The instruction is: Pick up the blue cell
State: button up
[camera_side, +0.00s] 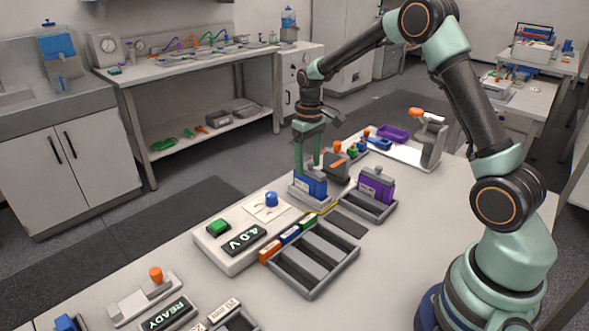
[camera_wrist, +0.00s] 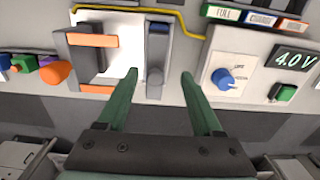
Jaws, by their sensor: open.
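The blue cell (camera_side: 311,184) stands upright in a small grey holder (camera_side: 313,201) in the middle of the bench. In the wrist view the blue cell (camera_wrist: 156,52) shows as a narrow dark blue and grey block just beyond the fingertips, within the gap between them. My gripper (camera_side: 308,163) is open, with its fingers pointing down at the blue cell's top in the side view. In the wrist view my gripper (camera_wrist: 160,74) holds nothing. Whether a finger touches the cell cannot be told.
A purple cell (camera_side: 377,186) stands in a grey tray to the right. A dark block with an orange bar (camera_side: 336,166) is close behind. In front are the 4.0 V display (camera_side: 243,240), a blue knob (camera_side: 271,199) and an empty slotted rack (camera_side: 313,290).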

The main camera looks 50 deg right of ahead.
aim_at(310, 184)
jog(key=f, duration=0.5)
jog(key=shift+s+d, duration=0.15)
jog(key=shift+d, duration=0.15)
jog(key=shift+c, duration=0.3)
grip_shut()
dwell(0.8)
